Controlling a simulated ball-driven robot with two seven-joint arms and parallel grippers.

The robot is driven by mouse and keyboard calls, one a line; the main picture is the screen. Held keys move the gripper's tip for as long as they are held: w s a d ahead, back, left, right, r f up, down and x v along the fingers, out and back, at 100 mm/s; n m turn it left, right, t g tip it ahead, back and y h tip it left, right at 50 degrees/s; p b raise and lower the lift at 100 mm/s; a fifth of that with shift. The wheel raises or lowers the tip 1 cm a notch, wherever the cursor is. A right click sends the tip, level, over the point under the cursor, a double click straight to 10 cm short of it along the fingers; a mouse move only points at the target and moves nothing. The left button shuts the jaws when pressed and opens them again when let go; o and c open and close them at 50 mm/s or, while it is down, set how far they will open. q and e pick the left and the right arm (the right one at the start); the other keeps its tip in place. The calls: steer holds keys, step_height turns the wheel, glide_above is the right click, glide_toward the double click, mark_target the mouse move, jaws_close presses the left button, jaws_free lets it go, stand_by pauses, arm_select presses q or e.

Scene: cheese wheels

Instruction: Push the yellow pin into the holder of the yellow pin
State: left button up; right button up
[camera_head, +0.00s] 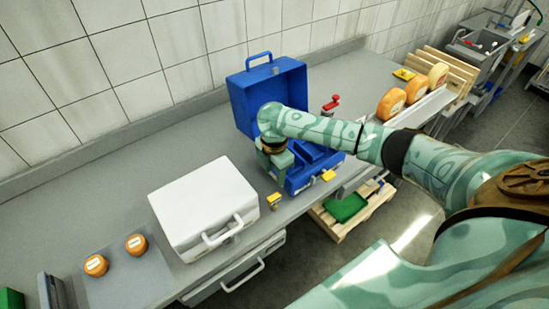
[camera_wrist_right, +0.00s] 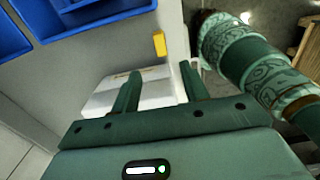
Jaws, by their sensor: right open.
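An open blue case (camera_head: 315,160) stands on the counter with its lid (camera_head: 268,92) raised. Two small yellow parts are at its front: one (camera_head: 274,200) at the front left corner near the counter edge, one (camera_head: 328,175) further right on the case front. I cannot tell which is the pin and which the holder. One yellow part (camera_wrist_right: 159,43) shows beyond my fingers in the wrist view. My right gripper (camera_head: 272,168) is at the left end of the blue case, above the counter, open and empty. Its two fingers (camera_wrist_right: 158,88) are apart. My left gripper is not in view.
A closed white case (camera_head: 200,205) stands left of the blue case; it also shows between my fingers (camera_wrist_right: 150,92). Orange cheese wheels (camera_head: 136,244) lie at the left, more (camera_head: 391,103) stand at the right. A red-handled tool (camera_head: 331,104) is behind. A green tray (camera_head: 345,207) lies on a pallet below.

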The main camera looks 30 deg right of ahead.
steer(key=shift+r+p, duration=0.3)
steer(key=shift+r, duration=1.65)
